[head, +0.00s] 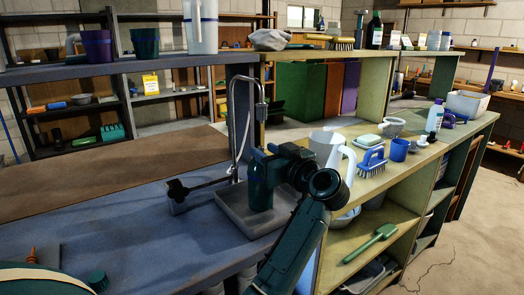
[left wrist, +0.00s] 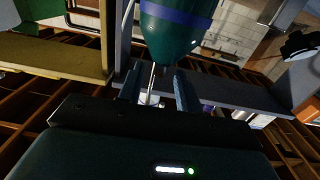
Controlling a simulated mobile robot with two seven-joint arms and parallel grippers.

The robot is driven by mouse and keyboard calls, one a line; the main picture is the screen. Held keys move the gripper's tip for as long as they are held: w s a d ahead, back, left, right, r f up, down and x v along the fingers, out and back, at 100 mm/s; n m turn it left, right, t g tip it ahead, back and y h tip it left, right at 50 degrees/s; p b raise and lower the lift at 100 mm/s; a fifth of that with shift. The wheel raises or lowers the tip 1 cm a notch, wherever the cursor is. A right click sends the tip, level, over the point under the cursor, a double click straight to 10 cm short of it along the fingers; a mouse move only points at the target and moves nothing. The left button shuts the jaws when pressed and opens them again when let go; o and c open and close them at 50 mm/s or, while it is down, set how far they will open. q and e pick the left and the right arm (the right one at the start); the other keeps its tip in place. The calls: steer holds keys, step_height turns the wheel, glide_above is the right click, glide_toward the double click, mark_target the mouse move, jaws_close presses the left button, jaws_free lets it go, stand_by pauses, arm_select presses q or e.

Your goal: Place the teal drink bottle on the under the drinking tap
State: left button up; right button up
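The teal drink bottle (head: 260,186) stands upright in the shallow grey tray (head: 231,213), below the chrome gooseneck tap (head: 240,115). In the left wrist view the bottle (left wrist: 177,30), with a blue band, shows large at the top, beyond the fingertips. My left gripper (head: 262,156) is right at the bottle's upper part in the head view and hides some of it. In the left wrist view its two fingers (left wrist: 160,78) are apart with background showing between them, so it looks open. Whether a finger touches the bottle I cannot tell. My right gripper is not in view.
The blue counter's middle is mostly clear.

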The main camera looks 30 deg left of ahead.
arm_select(q)
steer(key=v, duration=0.9)
steer(key=shift+s+d, duration=0.2)
steer(key=shift+d, duration=0.15)
